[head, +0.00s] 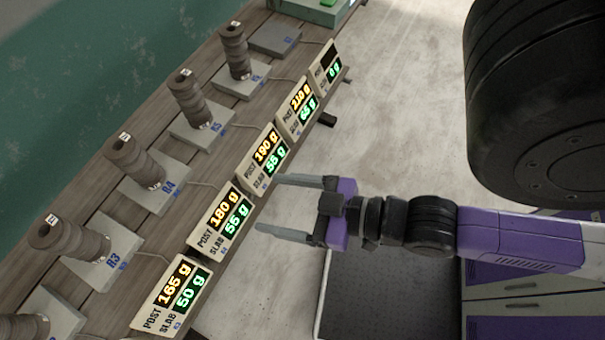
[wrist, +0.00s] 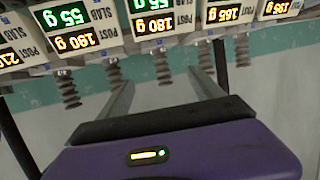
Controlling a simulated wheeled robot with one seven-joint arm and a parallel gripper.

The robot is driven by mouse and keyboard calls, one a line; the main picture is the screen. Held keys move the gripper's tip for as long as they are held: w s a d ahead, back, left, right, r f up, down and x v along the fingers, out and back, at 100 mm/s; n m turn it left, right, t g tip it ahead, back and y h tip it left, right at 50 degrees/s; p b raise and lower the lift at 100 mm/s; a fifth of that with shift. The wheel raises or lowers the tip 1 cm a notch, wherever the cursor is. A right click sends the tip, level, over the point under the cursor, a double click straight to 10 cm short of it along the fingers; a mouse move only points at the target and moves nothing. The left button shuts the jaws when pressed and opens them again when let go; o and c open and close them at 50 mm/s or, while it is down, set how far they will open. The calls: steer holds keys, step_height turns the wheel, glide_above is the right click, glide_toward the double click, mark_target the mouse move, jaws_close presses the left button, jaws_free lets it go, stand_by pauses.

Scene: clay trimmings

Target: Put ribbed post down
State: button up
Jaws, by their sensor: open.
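Several ribbed grey-brown posts stand on light grey scale plates along a wooden bench, among them one at the far end (head: 236,52), one nearer (head: 190,96), one in the middle (head: 134,162) and one closer still (head: 70,242). Posts also show upside down in the wrist view (wrist: 162,66). My gripper (head: 268,205) is open and empty, its two fingers pointing at the bench's front edge near the displays. It is apart from every post. Which post the task means cannot be told.
Display boxes line the front edge, one reading post 180 g, slab 55 g (head: 222,224). The far plate (head: 275,39) bears no post, and its display (head: 327,68) shows 0 g with a blank post line. A big black wheel-like shape (head: 540,95) fills the upper right. Open floor (head: 400,90) lies between.

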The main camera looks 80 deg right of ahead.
steer(key=shift+n+y, duration=0.4)
steer(key=shift+y, duration=0.1)
steer(key=s, duration=0.1)
steer(key=s+a+r, duration=0.1)
steer(key=s, duration=0.2)
steer(key=shift+s+a+r, duration=0.2)
steer(key=shift+a, duration=0.15)
